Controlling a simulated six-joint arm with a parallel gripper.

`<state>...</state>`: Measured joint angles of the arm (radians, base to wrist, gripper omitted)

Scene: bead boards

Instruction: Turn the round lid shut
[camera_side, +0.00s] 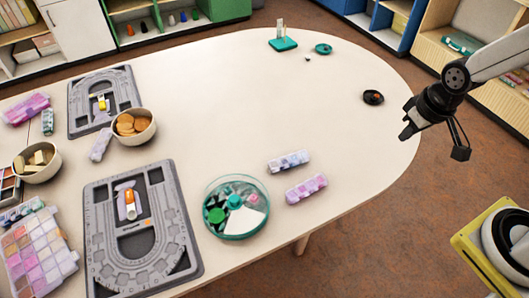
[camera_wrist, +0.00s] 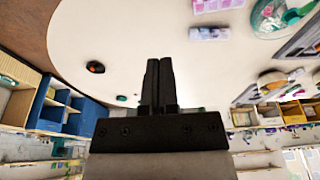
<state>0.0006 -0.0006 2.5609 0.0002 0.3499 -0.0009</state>
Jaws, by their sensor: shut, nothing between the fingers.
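A round teal-rimmed box (camera_side: 210,222) sits near the table's front edge, right of the lower grey bead board. Its round lid has a teal knob (camera_side: 234,201) near the middle. A pale wedge (camera_side: 243,221) shows at the lower right of the box; I cannot tell if it is an opening. In the wrist view the box (camera_wrist: 283,18) is at the top right, partly cut off. My gripper (camera_side: 405,130) is shut and empty, above the table's right end, well apart from the box. Its fingers (camera_wrist: 158,62) are together in the wrist view.
Two bead strips (camera_side: 289,161) (camera_side: 306,188) lie just right of the box. A black round item (camera_side: 373,97) lies near my gripper. A grey bead board (camera_side: 140,235) is left of the box. Bowls (camera_side: 133,127) stand further back. The table's middle is clear.

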